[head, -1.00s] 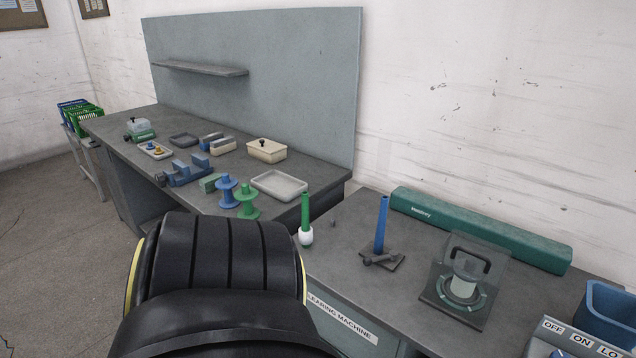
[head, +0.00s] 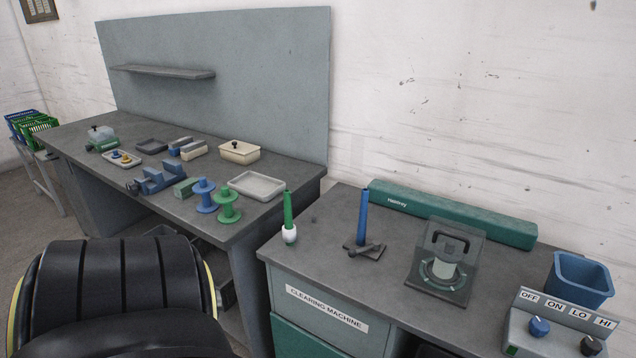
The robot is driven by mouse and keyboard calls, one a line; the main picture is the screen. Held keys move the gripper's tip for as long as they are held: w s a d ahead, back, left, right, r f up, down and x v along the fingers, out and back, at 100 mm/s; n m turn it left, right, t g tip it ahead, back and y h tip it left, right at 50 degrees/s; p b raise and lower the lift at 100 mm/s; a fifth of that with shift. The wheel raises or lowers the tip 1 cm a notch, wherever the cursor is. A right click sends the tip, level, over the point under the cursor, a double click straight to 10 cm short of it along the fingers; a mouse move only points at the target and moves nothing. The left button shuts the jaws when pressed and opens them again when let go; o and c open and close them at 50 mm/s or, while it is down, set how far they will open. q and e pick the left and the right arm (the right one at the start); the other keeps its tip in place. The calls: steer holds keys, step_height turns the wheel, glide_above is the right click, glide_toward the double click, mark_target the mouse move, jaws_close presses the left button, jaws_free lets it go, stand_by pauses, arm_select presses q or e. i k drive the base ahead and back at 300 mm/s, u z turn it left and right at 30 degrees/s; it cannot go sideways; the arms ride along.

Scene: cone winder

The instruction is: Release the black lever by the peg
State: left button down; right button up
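A blue upright peg (head: 362,216) stands on a small dark square base on the right-hand bench. A short dark lever (head: 362,250) lies across this base at the foot of the peg, with its rounded end toward the left. Whether the lever is latched is too small to tell. Neither of my grippers is in view. A large black ribbed part of my own body fills the lower left and hides part of the floor and bench front.
A green peg with a white lower end (head: 289,220) stands left of the blue peg. A teal long box (head: 450,215) lies behind. A clear-shielded device (head: 440,270), a blue bin (head: 580,280) and a knob panel (head: 560,325) are to the right.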

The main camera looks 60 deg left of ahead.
mark_target(376, 244)
steer(key=u, duration=1.05)
